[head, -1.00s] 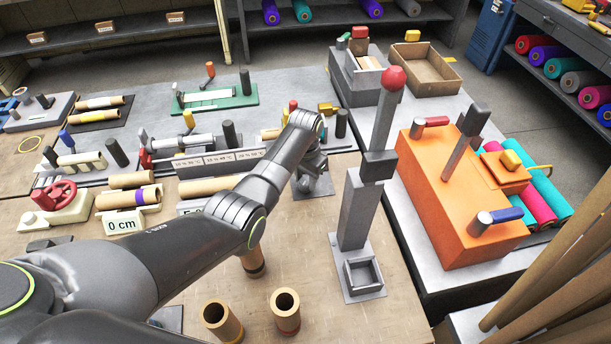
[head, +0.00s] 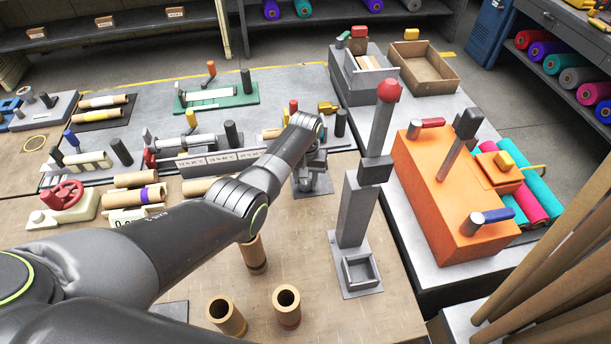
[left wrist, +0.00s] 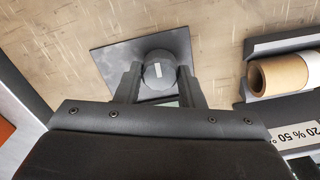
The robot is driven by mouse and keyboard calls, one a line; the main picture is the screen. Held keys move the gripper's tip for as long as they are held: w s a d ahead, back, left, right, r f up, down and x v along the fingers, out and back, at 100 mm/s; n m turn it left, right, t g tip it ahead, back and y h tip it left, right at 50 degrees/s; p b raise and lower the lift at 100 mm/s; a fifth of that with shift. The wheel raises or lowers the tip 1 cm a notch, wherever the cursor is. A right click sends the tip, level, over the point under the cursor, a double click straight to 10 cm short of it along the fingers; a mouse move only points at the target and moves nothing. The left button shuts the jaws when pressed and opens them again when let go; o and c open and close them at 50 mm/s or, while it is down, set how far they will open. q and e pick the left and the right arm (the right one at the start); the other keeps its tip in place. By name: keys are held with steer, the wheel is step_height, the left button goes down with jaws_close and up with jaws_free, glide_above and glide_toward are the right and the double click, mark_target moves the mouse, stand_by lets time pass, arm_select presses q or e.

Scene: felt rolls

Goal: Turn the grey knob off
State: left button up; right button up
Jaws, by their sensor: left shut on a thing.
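The grey knob (left wrist: 158,70) is a round dark grey cap with a white mark line, on a square grey plate (left wrist: 112,60), in the left wrist view. The line runs nearly straight up and down in that picture. My left gripper (left wrist: 158,82) points down at it, with one finger on each side, shut on the knob. In the head view my left gripper (head: 312,172) is over the small grey plate (head: 313,187) at mid-table, and the arm and gripper hide most of the knob. My right gripper is not in view.
A grey post with a red-topped lever (head: 388,90) stands right of my gripper. An orange box with levers (head: 450,200) is further right. Cardboard tubes (head: 227,312) stand in front. A long grey rack with percent labels (head: 205,162) lies just left of my gripper.

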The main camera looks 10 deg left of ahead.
mark_target(306, 180)
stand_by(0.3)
arm_select(q)
steer(key=o, duration=1)
step_height(306, 180, up, 18)
steer(key=shift+f, duration=0.25)
steer(key=shift+r, duration=0.1)
